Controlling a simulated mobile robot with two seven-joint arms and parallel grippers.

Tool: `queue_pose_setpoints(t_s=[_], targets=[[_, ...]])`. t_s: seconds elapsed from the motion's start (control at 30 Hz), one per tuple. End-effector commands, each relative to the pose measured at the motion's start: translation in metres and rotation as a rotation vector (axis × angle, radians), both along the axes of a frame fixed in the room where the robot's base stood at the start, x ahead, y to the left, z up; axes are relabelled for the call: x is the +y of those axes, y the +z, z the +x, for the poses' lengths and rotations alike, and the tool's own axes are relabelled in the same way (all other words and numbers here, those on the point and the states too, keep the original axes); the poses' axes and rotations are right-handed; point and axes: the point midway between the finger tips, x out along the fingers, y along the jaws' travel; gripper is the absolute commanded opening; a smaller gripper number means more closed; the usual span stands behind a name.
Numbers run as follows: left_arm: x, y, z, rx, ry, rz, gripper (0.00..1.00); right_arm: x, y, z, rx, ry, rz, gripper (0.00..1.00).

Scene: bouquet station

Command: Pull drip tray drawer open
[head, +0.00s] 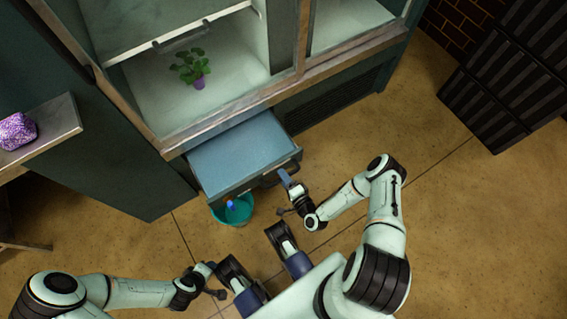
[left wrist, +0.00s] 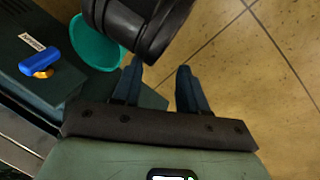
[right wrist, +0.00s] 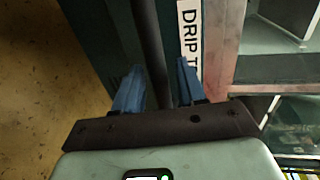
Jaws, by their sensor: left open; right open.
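The drip tray drawer (head: 238,148) stands pulled out from the base of the cabinet, its blue interior exposed and empty. Its dark bar handle (right wrist: 148,40) runs between the fingers of my right gripper (right wrist: 155,72) in the right wrist view. A label reading "DRIP T" (right wrist: 189,35) is on the drawer front beside it. My right gripper (head: 287,181) is open at the right part of the drawer front; contact with the handle cannot be told. My left gripper (left wrist: 160,75) is open and empty, away from the drawer.
A teal bucket (head: 240,213) stands on the floor below the drawer's front. A small blue and orange item (left wrist: 38,63) shows near it. A potted plant (head: 199,83) sits inside the cabinet (head: 152,148). Dark crates (head: 490,85) stand at right. Floor right of the drawer is clear.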

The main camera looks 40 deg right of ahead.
Motion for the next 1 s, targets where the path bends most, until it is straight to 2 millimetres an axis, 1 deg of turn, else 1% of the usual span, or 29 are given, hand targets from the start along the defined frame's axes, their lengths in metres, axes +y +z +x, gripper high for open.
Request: queue_pose_setpoints(t_s=[0.17,0.4,0.53,0.7,1.0], targets=[[-0.006,0.009,-0.011,0.027,-0.012,-0.013,0.43,0.002,0.008,-0.031,0.004,0.000,0.002,0.41],[-0.014,0.021,-0.026,0.069,-0.029,-0.034,0.43,0.005,0.019,-0.084,0.003,-0.001,0.002,0.41],[-0.016,0.025,-0.032,0.084,-0.036,-0.041,0.43,0.006,0.023,-0.107,0.003,-0.001,0.002,0.41],[-0.018,0.027,-0.036,0.095,-0.039,-0.047,0.43,0.007,0.026,-0.122,0.001,0.000,0.001,0.41],[-0.018,0.027,-0.037,0.097,-0.040,-0.048,0.43,0.007,0.026,-0.125,0.000,0.000,0.000,0.41]])
